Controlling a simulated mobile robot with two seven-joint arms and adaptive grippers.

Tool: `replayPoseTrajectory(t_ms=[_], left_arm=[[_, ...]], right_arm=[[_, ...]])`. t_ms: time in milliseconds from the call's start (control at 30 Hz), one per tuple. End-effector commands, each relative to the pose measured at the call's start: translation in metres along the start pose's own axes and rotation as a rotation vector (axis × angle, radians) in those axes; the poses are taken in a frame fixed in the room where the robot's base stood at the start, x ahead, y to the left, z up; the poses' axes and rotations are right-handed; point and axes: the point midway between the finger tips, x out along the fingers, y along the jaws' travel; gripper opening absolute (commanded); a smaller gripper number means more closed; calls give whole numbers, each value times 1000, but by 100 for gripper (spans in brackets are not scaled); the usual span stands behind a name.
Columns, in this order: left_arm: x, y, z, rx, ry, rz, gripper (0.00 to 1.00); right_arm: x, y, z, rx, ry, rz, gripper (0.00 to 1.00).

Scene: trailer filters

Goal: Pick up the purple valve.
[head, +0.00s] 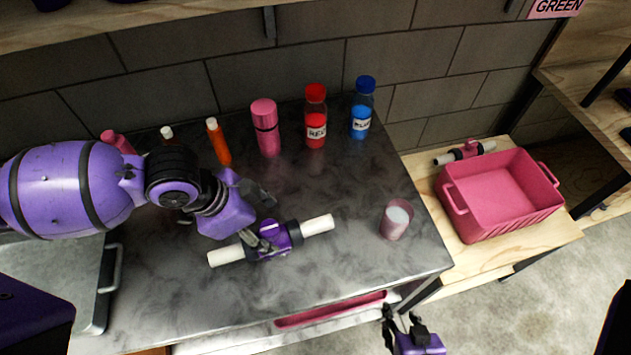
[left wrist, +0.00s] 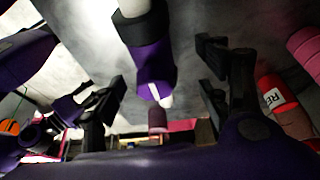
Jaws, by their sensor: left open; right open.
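The purple valve (head: 283,236), with a white pipe stub on each side, lies on the dark marbled countertop (head: 330,265) in the head view. My left gripper (head: 266,216) is open right at the valve, its fingers near the purple body. In the left wrist view the valve (left wrist: 150,60) shows between the two spread fingers of the left gripper (left wrist: 163,85); I cannot tell whether either finger touches it. My right gripper (head: 402,325) is open and empty, low in front of the counter.
A pink cup (head: 396,221) stands right of the valve. Behind are a pink flask (head: 266,128), a red bottle (head: 316,118), a blue bottle (head: 362,110) and an orange bottle (head: 219,143). A pink crate (head: 480,225) and a pink valve (head: 465,152) rest on the wooden surface at right.

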Motion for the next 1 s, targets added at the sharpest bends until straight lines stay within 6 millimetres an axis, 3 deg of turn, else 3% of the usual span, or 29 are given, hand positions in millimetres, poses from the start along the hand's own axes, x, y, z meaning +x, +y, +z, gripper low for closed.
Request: replayPoseTrajectory(t_ms=[533,867,1000], left_arm=[[70,-1,2,-1,-10,11,68],[79,-1,3,0,-10,9,68],[78,-1,3,0,-9,9,51]], right_arm=[[-1,-2,2,5,-3,-2,41],[-1,-2,3,5,-5,-2,41],[-1,-2,3,5,-4,-2,41]])
